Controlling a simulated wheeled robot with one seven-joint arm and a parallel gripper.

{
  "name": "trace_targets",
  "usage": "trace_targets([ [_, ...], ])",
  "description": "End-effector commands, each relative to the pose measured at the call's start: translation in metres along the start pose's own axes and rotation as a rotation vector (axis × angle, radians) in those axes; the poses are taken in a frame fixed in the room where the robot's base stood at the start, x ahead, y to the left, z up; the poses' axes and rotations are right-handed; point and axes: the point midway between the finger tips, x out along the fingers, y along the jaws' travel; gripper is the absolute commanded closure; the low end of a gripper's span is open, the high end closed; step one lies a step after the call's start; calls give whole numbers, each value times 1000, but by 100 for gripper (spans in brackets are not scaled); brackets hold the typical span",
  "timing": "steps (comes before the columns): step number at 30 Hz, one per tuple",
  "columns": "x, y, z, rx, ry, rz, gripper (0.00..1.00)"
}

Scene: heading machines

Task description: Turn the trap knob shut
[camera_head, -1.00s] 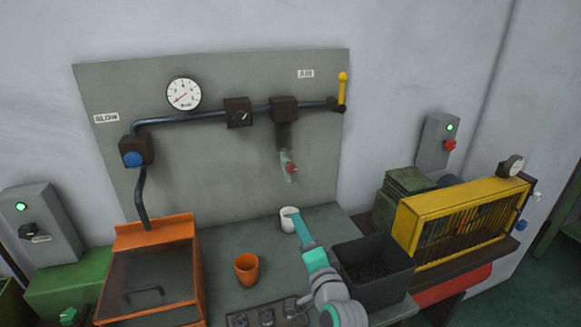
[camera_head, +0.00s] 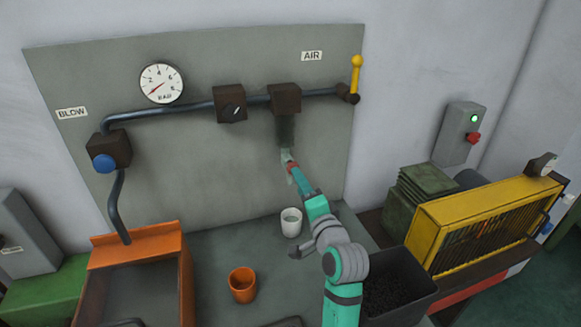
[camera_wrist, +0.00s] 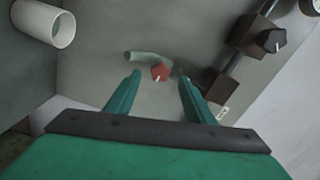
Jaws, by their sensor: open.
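The red trap knob (camera_head: 291,166) is at the lower end of the trap under the dark block (camera_head: 284,98) on the panel's air pipe. In the wrist view the knob (camera_wrist: 160,72) shows its face, beside a pale green tube (camera_wrist: 143,56). My gripper (camera_wrist: 159,77) is open, with one finger on each side of the knob in that picture. The knob appears a little beyond the fingertips; I cannot tell whether they touch it. In the head view my gripper (camera_head: 296,172) reaches up to the trap and partly covers it.
A white cup (camera_head: 291,222) stands below the trap, close to my arm. An orange cup (camera_head: 242,286) is on the bench. A black bin (camera_head: 425,290) and a yellow guard (camera_head: 480,220) are right. A regulator block (camera_head: 229,104) and yellow lever (camera_head: 356,75) flank the trap's block.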

Motion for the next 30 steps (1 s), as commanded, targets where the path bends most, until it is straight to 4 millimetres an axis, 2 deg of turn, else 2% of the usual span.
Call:
trace_targets([
  [6,40,0,-1,-1,0,0,51],
  [12,70,0,2,-1,-3,1,51],
  [18,84,-1,3,-1,-3,-1,51],
  [27,85,-1,3,0,-3,-1,51],
  [29,85,-1,3,0,-3,-1,63],
  [30,85,-1,3,0,-3,-1,73],
])
